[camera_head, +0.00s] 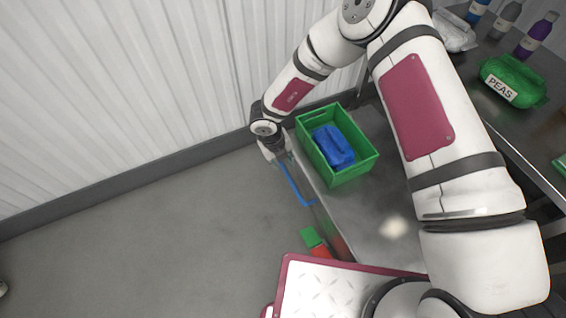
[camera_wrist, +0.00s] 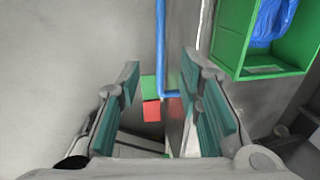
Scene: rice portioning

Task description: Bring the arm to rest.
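My gripper (camera_wrist: 160,110) is open in the wrist view, with its two teal-padded fingers wide apart and nothing between them. In the head view my white and maroon arm reaches up and bends over to the left. The gripper end hangs beside the left edge of the steel table (camera_head: 385,215), over the floor. Its fingers are mostly hidden in the head view.
A green crate (camera_head: 349,178) holding a blue bag (camera_head: 333,146) stands on the table close to my gripper. A green peas bag (camera_head: 512,80) and bottles (camera_head: 536,34) are at right. The floor (camera_head: 150,240) at left is clear.

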